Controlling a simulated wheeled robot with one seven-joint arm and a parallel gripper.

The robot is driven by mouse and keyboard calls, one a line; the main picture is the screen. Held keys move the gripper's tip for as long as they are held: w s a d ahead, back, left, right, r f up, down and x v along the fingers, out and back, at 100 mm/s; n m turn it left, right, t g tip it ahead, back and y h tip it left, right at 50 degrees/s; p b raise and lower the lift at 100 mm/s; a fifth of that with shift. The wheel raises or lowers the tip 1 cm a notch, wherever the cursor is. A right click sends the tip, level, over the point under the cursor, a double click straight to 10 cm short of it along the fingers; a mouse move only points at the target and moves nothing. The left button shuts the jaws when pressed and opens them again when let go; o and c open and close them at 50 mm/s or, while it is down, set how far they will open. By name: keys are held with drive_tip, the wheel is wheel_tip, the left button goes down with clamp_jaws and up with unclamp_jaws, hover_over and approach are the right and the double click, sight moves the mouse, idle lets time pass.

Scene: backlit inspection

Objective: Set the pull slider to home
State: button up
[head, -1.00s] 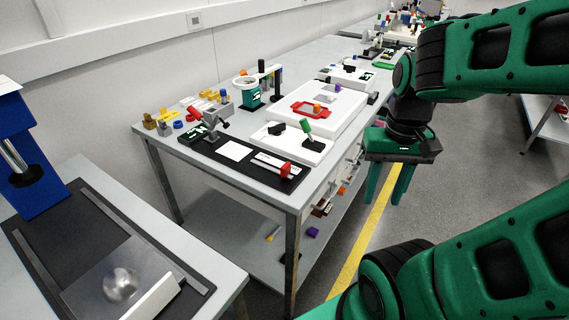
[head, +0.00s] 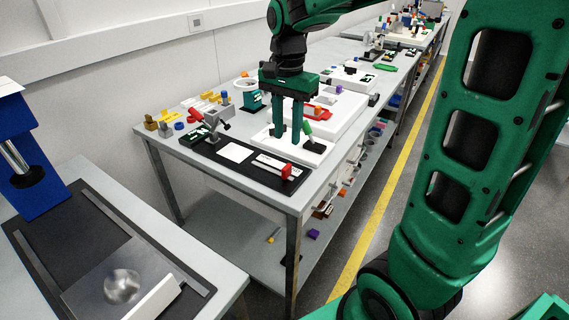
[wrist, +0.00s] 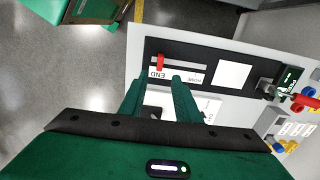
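The pull slider has a red handle (head: 287,171) on a white strip, set in a black mat (head: 217,160) near the front corner of the bench. In the wrist view the red handle (wrist: 160,62) stands at the strip end marked END. The HOME label (wrist: 193,82) is farther right along the strip. My gripper (head: 288,137) hangs with its fingers pointing down, above the bench just behind the slider in the head view. It is open and empty, and its fingers (wrist: 158,85) are apart from the handle.
A white board with a green-tipped lever (head: 311,138) lies beside the black mat, close to my fingers. A black clamp-like fixture (head: 205,131) and coloured pegs stand on the left. A blue press (head: 28,150) stands on the nearer table.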

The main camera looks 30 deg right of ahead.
sight(286, 166)
wheel_tip(286, 166, down, 11)
drive_tip(key=shift+r, duration=0.15)
idle(0.4)
drive_tip(key=shift+c, duration=0.3)
clamp_jaws()
drive_tip(key=shift+w, duration=0.15)
